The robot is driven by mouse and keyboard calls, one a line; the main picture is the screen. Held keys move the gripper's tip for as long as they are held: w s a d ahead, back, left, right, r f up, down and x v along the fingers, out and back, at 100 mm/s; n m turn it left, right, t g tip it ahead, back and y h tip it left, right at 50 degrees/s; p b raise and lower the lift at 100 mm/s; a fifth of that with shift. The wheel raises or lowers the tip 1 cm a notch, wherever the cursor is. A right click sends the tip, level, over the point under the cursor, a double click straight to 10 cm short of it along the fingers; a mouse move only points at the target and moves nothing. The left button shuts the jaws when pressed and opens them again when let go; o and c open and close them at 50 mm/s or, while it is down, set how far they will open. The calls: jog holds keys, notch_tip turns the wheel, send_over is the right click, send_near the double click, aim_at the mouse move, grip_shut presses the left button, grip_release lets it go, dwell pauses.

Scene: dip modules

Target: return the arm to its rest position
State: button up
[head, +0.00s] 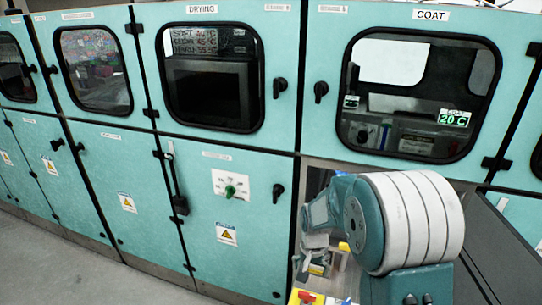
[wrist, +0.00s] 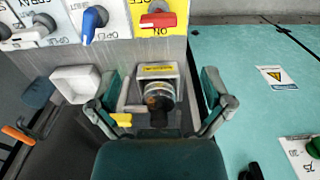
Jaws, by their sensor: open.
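My arm (head: 400,225) is folded in front of the open compartment below the COAT window in the head view. My gripper (wrist: 161,100) is open in the wrist view, with one finger on each side. A small round container (wrist: 158,94) with a dark centre sits in a white holder between the fingers in the picture. I cannot tell how far it is from the fingertips, but no finger appears closed on it. In the head view the arm hides part of the compartment, and the fingers are hard to make out.
A panel with a red switch (wrist: 158,20) and a blue switch (wrist: 93,20) lies close by. A white tray (wrist: 77,84) is beside the holder. The teal cabinet (head: 228,210) stands left, and an open grey door (head: 505,245) stands right. Grey floor (head: 40,265) is clear.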

jog(key=s+r+n+t, duration=0.15)
jog(key=s+r, duration=0.25)
jog(key=r, duration=0.6)
jog(key=s+r+n+t, duration=0.1)
jog(key=s+r+t, duration=0.1)
jog(key=s+r, duration=0.4)
jog(key=s+r+n+t, duration=0.2)
jog(key=s+r, duration=0.4)
jog(key=s, duration=0.6)
jog(key=shift+s+r, duration=0.2)
jog(key=shift+s, duration=0.2)
jog(key=shift+d, duration=0.1)
